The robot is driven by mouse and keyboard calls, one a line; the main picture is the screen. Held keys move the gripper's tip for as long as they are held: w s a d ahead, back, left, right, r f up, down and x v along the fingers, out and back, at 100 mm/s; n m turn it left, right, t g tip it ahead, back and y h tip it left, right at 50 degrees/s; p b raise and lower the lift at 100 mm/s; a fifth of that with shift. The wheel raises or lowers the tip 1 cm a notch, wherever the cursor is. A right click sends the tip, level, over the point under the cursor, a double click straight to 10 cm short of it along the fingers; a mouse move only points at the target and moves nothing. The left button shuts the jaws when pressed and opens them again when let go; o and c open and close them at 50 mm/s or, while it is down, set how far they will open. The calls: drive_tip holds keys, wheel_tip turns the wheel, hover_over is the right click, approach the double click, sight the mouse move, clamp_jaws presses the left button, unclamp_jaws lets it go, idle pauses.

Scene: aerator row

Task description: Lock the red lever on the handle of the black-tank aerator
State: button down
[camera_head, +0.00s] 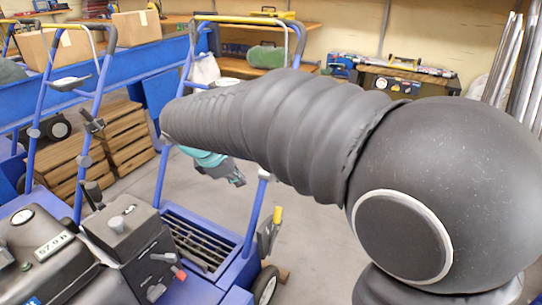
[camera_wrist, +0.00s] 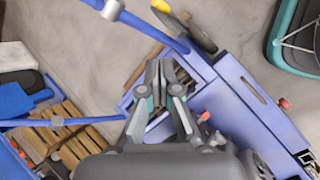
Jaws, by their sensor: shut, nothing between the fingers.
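The black tank (camera_head: 50,255), with a number label, is at the lower left of the head view. A blue tubular handle (camera_head: 94,105) rises behind it, with a grey fitting near its top. A second blue handle (camera_head: 186,60) stands to the right, partly hidden by my arm. I cannot make out a red lever on either handle. A red-tipped lever (camera_head: 179,272) sits low by the engine block. My gripper (camera_head: 238,181) is beyond my arm, above the floor near the right handle. In the wrist view, my gripper (camera_wrist: 160,68) is shut and empty, over a blue machine body.
A yellow-tipped lever (camera_head: 277,214) is on the blue frame below my arm; wooden crates (camera_head: 125,135) stand behind the left handle. A workbench (camera_head: 410,77) is at the back right. Bare floor lies right of the frame.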

drive_tip(key=w+d+r+n+t+h, duration=0.1)
drive_tip(key=w+d+r+n+h, duration=0.1)
drive_tip(key=w+r+n, duration=0.35)
drive_tip(key=w+d+f+n+b, duration=0.2)
drive_tip(key=w+d+f, duration=0.3)
drive_tip(key=d+f, duration=0.2)
drive_tip(key=shift+w+f, duration=0.3)
drive_tip(key=shift+w, duration=0.05)
drive_tip(key=shift+d+r, duration=0.1)
